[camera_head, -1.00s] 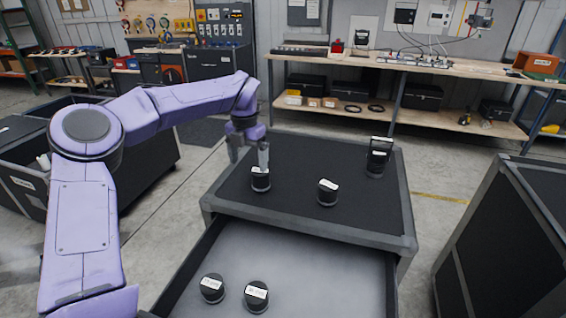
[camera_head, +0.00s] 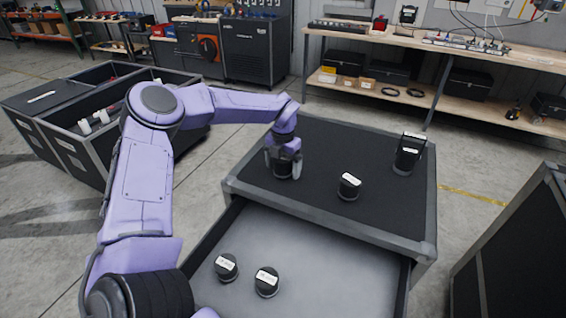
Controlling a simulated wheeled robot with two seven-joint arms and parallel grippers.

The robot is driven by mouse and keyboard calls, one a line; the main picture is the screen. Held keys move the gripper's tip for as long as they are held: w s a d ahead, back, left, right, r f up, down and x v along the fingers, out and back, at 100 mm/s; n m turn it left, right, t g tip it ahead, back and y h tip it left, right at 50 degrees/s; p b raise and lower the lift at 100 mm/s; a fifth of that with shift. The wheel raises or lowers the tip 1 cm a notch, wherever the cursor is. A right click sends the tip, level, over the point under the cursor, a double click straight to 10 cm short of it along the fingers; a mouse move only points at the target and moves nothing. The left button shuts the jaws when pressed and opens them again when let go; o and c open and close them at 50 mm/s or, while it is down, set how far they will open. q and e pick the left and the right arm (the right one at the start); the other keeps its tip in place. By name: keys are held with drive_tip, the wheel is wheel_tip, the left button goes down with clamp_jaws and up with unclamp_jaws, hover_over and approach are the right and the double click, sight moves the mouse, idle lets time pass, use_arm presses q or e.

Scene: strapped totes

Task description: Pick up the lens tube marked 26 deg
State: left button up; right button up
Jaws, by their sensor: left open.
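My left gripper (camera_head: 283,171) is open, with its fingers pointing down on either side of a short black lens tube (camera_head: 284,172) on the case top. The gripper hides that tube's upper part. A second black tube (camera_head: 349,187) with a white label stands to its right. A taller black piece (camera_head: 408,154) with white labels stands at the back right of the top. Two more black tubes with white labels, one on the left (camera_head: 226,268) and one on the right (camera_head: 267,282), stand in the open drawer. The labels are too small to read. My right gripper is out of view.
The black case (camera_head: 320,150) has a grey raised edge, and its grey drawer (camera_head: 310,245) is pulled out in front. Open black totes (camera_head: 70,140) stand at left, another case (camera_head: 520,250) at right. A workbench (camera_head: 440,57) stands behind.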

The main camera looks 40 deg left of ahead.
use_arm(q)
drive_tip(key=shift+s, duration=0.1)
drive_tip(key=shift+c, duration=0.2)
drive_tip(key=c, duration=1.3)
